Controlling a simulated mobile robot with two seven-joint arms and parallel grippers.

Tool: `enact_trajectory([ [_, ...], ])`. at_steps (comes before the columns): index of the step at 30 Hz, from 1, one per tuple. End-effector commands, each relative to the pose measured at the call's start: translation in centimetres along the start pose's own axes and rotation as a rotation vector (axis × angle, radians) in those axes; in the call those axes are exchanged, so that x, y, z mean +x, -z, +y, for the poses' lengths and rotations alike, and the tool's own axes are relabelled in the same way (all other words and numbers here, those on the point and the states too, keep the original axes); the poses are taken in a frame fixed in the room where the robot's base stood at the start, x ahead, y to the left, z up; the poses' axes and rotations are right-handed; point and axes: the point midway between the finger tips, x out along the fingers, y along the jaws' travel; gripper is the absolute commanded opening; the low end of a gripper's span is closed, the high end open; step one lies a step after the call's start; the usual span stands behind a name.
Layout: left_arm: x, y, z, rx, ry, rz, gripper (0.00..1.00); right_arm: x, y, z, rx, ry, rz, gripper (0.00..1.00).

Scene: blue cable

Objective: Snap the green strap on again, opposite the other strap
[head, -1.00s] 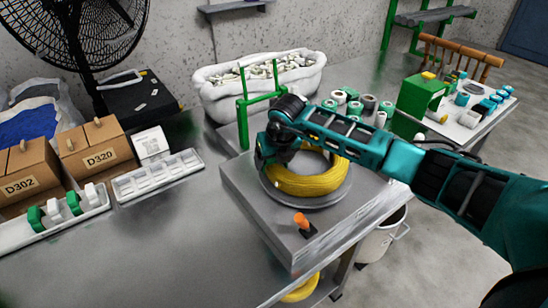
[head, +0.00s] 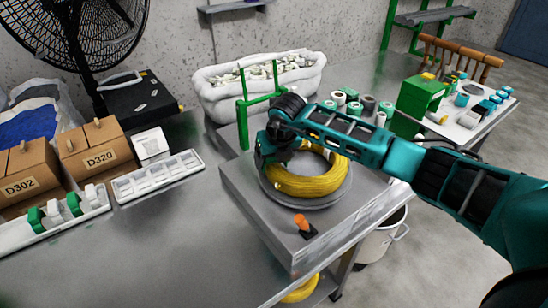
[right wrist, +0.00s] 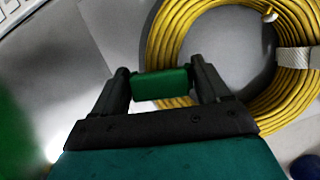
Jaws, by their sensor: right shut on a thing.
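A yellow cable coil (head: 312,182) lies on a round grey plate (head: 318,204) on the raised metal stand. In the right wrist view the coil (right wrist: 165,45) carries a pale ribbed strap (right wrist: 297,57) on its right side. My right gripper (right wrist: 162,84) is shut on the green strap (right wrist: 160,86), which lies across between its fingers. The strap shows over the coil's near left edge; I cannot tell whether it touches the cable. In the head view my right gripper (head: 267,160) is at the coil's left side and hides part of it. My left gripper is not in view.
A green frame (head: 243,118) stands behind the stand. An orange peg (head: 301,221) is at its front. A tray with green and white pieces (head: 50,222), an empty-looking white tray (head: 158,178) and boxes (head: 97,148) are at left. The front bench is clear.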

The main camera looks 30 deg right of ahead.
Motion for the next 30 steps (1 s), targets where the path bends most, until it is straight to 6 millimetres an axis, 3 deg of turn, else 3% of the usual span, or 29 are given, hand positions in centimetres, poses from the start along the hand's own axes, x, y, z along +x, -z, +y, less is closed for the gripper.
enact_trajectory([
  [14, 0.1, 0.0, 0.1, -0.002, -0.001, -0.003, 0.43, -0.1, -0.1, 0.0, 0.0, 0.0, 0.0, 0.44],
  [30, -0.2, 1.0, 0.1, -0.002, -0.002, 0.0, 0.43, -1.6, -0.7, 0.0, 0.0, 0.0, 0.0, 0.44],
])
